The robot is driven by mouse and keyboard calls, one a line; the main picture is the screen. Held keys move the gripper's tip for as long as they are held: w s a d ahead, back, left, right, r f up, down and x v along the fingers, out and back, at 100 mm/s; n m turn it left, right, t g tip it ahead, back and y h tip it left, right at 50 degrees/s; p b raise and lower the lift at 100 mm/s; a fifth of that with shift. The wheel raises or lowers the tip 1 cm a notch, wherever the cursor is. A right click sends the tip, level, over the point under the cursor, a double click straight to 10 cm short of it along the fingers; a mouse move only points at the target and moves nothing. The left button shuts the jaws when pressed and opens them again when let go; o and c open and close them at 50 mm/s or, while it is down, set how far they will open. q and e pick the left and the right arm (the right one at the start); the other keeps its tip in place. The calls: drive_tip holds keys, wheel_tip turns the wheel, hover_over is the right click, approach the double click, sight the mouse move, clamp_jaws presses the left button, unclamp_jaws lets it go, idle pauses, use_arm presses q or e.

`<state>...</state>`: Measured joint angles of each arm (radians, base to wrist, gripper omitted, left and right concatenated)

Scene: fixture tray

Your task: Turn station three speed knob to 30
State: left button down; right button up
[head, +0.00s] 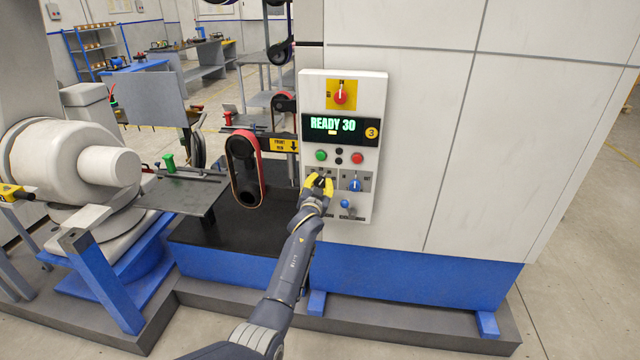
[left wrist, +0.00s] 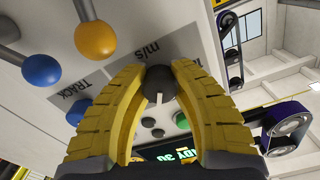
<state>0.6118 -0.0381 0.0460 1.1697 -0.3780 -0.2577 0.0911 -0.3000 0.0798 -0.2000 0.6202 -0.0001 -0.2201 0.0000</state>
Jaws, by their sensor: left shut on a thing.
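The station three control panel (head: 343,100) is a white box on the wall, with a yellow round 3 mark (head: 371,133). Its display (head: 333,125) reads "READY 30" in green. My left gripper (head: 319,182) reaches up to the panel's lower left. In the left wrist view its yellow fingers (left wrist: 160,82) are closed on both sides of the black speed knob (left wrist: 160,84), which has a white pointer line. A label ending in "m/s" lies beside the knob. In the head view the fingers mostly hide the knob. My right gripper is in neither view.
A blue knob (head: 355,184) sits just right of the gripper. A green button (head: 321,155), a red button (head: 357,158) and a red rotary switch (head: 341,93) are above. A belt drive (head: 244,170) stands close on the left; the wall right of the panel is clear.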

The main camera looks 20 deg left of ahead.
use_arm(q)
drive_tip(key=shift+f+m, duration=0.3)
drive_tip(key=shift+m, duration=0.5)
drive_tip(key=c, duration=1.5)
unclamp_jaws()
drive_tip(key=shift+a, duration=0.1)
drive_tip(key=o, duration=0.5)
drive_tip(key=shift+r, duration=0.15)
drive_tip(key=shift+o, duration=0.2)
drive_tip(key=shift+s, duration=0.1)
drive_tip(key=s+d, duration=0.1)
drive_tip(key=s, duration=1)
drive_tip(key=shift+s+d, duration=0.2)
drive_tip(key=shift+s, duration=0.2)
drive_tip(key=shift+d+r, duration=0.1)
